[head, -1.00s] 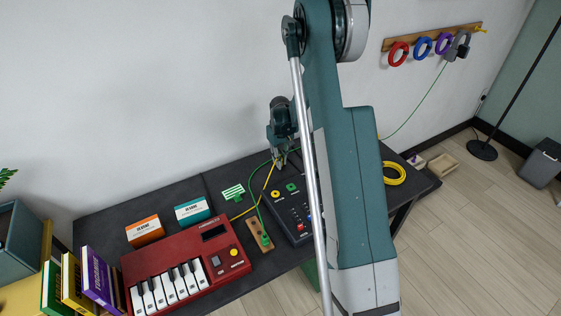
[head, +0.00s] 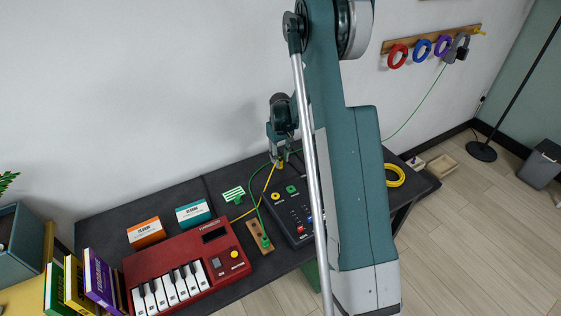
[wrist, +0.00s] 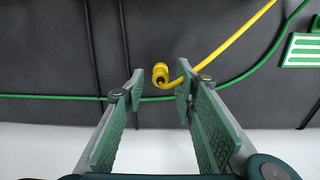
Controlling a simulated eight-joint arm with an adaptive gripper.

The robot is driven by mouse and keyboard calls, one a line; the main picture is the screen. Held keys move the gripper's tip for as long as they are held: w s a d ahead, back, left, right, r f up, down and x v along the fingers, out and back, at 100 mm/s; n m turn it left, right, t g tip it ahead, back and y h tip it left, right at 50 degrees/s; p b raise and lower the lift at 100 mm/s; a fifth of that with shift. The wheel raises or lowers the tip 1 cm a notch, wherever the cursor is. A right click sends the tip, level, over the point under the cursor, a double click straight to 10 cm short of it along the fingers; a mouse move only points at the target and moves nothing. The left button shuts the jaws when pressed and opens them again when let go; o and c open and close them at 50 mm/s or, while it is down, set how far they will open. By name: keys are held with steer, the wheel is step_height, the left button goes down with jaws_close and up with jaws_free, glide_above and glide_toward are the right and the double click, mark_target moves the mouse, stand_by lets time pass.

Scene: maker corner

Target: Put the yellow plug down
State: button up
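The yellow plug (wrist: 160,73) lies on the dark table by the wall, just beyond and between my fingertips in the wrist view. It also shows at the fingertips in the head view (head: 279,165). Its yellow cable (wrist: 232,37) runs off to the upper right in the wrist view. My gripper (wrist: 159,82) is open, with a clear gap between each finger and the plug. My gripper also shows in the head view (head: 279,160), low over the table's back edge.
A green cable (wrist: 55,97) crosses near the fingertips. A black mixer (head: 294,212), a wooden block with a green plug (head: 265,238), a green-and-white card (head: 233,195) and a red keyboard (head: 190,268) are nearby. My arm hides part of the table.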

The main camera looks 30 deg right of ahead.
step_height(320, 180, up, 10)
steer(key=shift+r+p, duration=0.15)
steer(key=shift+p, duration=0.3)
stand_by(0.6)
steer(key=s+a+r+t, duration=0.2)
steer(key=s+a+r, duration=0.6)
steer(key=r, duration=0.3)
steer(key=s+a+r+t, duration=0.1)
steer(key=s+a+r, duration=0.7)
steer(key=r, duration=0.4)
steer(key=s+a+r+t, duration=0.1)
steer(key=s+a, duration=0.4)
steer(key=s, duration=0.7)
steer(key=s+a+t, duration=0.3)
steer(key=s+a, duration=0.3)
steer(key=s, duration=0.6)
steer(key=shift+r, duration=0.4)
